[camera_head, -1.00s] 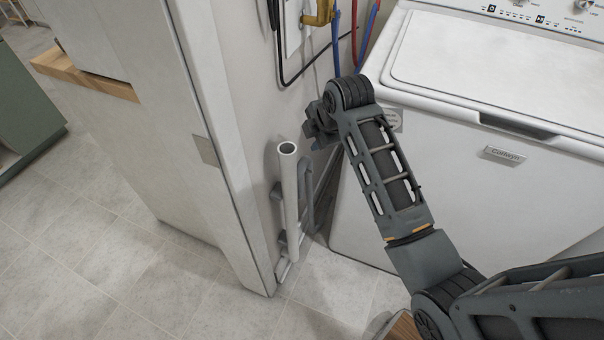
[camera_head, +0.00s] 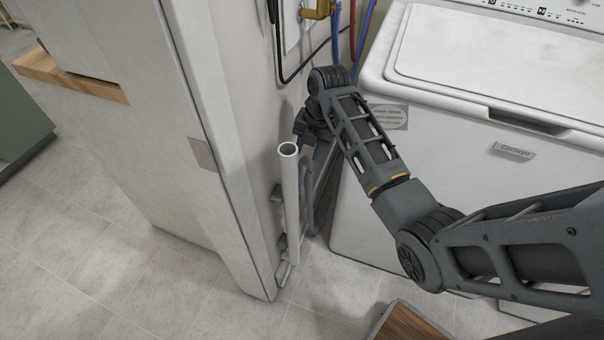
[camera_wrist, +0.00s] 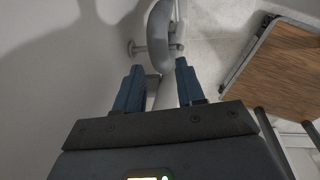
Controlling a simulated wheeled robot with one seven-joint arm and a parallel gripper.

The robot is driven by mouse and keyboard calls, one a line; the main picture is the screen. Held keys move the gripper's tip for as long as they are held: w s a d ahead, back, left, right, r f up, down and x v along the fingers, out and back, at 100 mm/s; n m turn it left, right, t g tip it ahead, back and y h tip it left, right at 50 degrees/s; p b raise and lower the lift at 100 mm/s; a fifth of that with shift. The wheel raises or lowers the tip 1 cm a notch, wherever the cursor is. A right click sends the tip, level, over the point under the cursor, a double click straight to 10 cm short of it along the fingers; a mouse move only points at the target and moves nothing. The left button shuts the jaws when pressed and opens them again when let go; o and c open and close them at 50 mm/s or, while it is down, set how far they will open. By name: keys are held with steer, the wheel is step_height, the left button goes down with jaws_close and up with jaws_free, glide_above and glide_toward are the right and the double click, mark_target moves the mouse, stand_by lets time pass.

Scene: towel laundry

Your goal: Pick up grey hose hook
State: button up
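The grey hose hook (camera_head: 309,200) hangs low by the wall, just right of an upright white pipe (camera_head: 290,205), partly hidden by it. In the wrist view the hook (camera_wrist: 160,32) is a smooth grey curved piece just beyond the fingertips. My gripper (camera_wrist: 158,72) is open, its two blue fingers apart, with the hook's lower end lined up near the gap. Nothing is clearly held. In the head view my gripper (camera_head: 318,150) points down above the hook, beside the pipe top, and is mostly hidden by my wrist.
A white washer (camera_head: 450,190) stands close on the right, leaving a narrow gap to the wall. A white door or panel edge (camera_head: 225,170) is on the left. Hoses (camera_head: 352,35) hang above. A wooden-topped item (camera_wrist: 280,68) lies on the right in the wrist view.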

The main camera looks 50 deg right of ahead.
mark_target(304, 161)
steer(key=f, duration=0.2)
steer(key=w+f, duration=0.1)
steer(key=f, duration=0.2)
jaws_close()
stand_by(0.3)
steer(key=shift+r, duration=0.1)
